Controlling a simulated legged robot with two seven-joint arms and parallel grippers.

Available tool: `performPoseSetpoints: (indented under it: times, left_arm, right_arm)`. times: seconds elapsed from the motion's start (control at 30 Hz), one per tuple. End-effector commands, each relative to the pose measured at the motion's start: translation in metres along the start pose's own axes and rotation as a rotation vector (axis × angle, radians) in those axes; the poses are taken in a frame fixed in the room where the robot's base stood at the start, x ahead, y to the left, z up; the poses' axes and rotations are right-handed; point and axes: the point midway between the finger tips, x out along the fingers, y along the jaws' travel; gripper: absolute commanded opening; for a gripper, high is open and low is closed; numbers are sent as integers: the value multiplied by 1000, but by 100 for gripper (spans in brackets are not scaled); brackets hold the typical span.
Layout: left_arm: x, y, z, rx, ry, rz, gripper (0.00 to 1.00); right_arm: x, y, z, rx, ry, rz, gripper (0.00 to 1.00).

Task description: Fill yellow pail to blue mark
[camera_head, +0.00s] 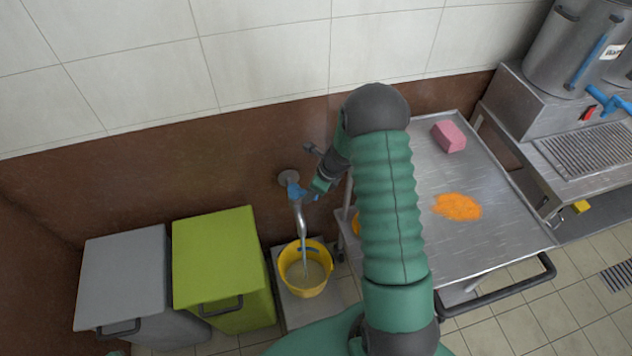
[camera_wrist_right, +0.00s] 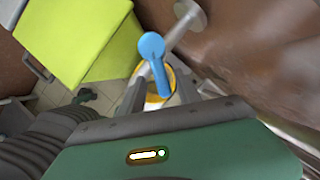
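A blue mark (camera_head: 311,249) shows on the inner wall, above the liquid. My right gripper (camera_head: 315,189) is at the tap's blue lever. In the right wrist view the lever (camera_wrist_right: 153,65) lies between its two fingers (camera_wrist_right: 160,92), which stand apart with gaps beside it. A small dark shape (camera_wrist_right: 85,96) at left there may be my left gripper; its fingers are unclear.
A grey bin (camera_head: 125,275) and a lime green bin (camera_head: 215,260) stand left of the pail. A steel cart (camera_head: 490,225) at right carries a pink block (camera_head: 449,136) and an orange patch (camera_head: 457,206). Steel stockpots (camera_head: 570,45) stand at the upper right.

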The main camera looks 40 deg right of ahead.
Motion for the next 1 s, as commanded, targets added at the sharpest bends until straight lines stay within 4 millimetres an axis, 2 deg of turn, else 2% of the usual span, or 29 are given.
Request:
performPoseSetpoints:
  times: [0.4, 0.5, 0.7, 1.0]
  left_arm:
    - [-23, 0, -6, 0, 0, 0, 36]
    - [-27, 0, -6, 0, 0, 0, 36]
    - [-29, 0, -7, 0, 0, 0, 36]
    - [-29, 0, -7, 0, 0, 0, 36]
  right_arm:
    - [-116, -1, 4, -2, -2, -4, 40]
    - [-138, -1, 4, -1, -2, -3, 40]
    - [-158, 0, 3, -1, -1, 0, 40]
    - [-159, 0, 2, -1, 0, 0, 40]
